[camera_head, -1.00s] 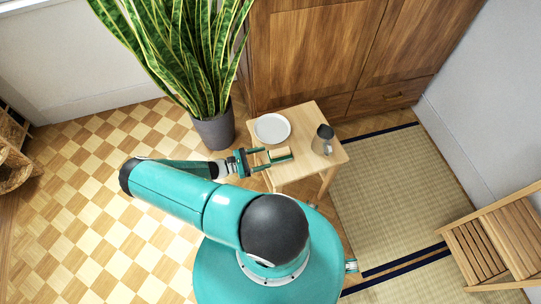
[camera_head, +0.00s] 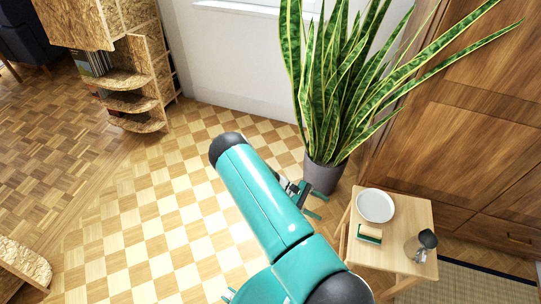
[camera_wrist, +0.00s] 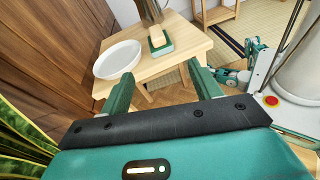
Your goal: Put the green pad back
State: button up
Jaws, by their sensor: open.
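A small green pad with a pale tan block on it (camera_head: 369,234) lies on the small wooden table (camera_head: 395,264), near its left edge and in front of the white plate (camera_head: 375,205). In the wrist view the pad's green rim (camera_wrist: 155,53) shows around the tan block (camera_wrist: 157,37), beside the plate (camera_wrist: 118,59). My gripper (camera_head: 316,204) is open and empty, left of the table and apart from the pad. In the wrist view the green fingers of my gripper (camera_wrist: 160,82) are spread, with the table beyond them.
A grey mug with a dark top (camera_head: 421,246) stands on the table's right side. A potted snake plant (camera_head: 323,174) stands close behind my gripper. A wooden cabinet (camera_head: 455,140) is behind the table. Checkered floor (camera_head: 150,225) at left is clear; a chipboard shelf (camera_head: 135,85) stands farther back.

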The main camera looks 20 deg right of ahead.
jog(key=w+a+r+m+t+y, duration=0.1)
jog(key=w+a+r+t+y, duration=0.2)
jog(key=r, duration=0.6)
jog(key=w+a+r+m+t+y, duration=0.1)
jog(key=w+a+r+m+t, duration=0.1)
jog(key=a+r, duration=0.5)
jog(key=w+a+r+m+t+y, duration=0.1)
jog(key=w+a+r+t+y, duration=0.15)
jog(key=r, duration=0.95)
jog(key=s+a+r+m+t+y, duration=0.1)
jog(key=s+a+r+t, duration=0.2)
jog(key=r, duration=0.4)
jog(key=s+a+r+t+y, duration=0.1)
jog(key=s+a+r+t, duration=0.2)
jog(key=s+r, duration=0.3)
jog(key=s+a+r+m+t+y, duration=0.1)
jog(key=s+a+r+t, duration=0.3)
jog(key=r, duration=0.5)
jog(key=shift+s+a+r+m, duration=0.15)
jog(key=shift+s+a+m, duration=0.15)
jog(key=shift+s+a, duration=0.3)
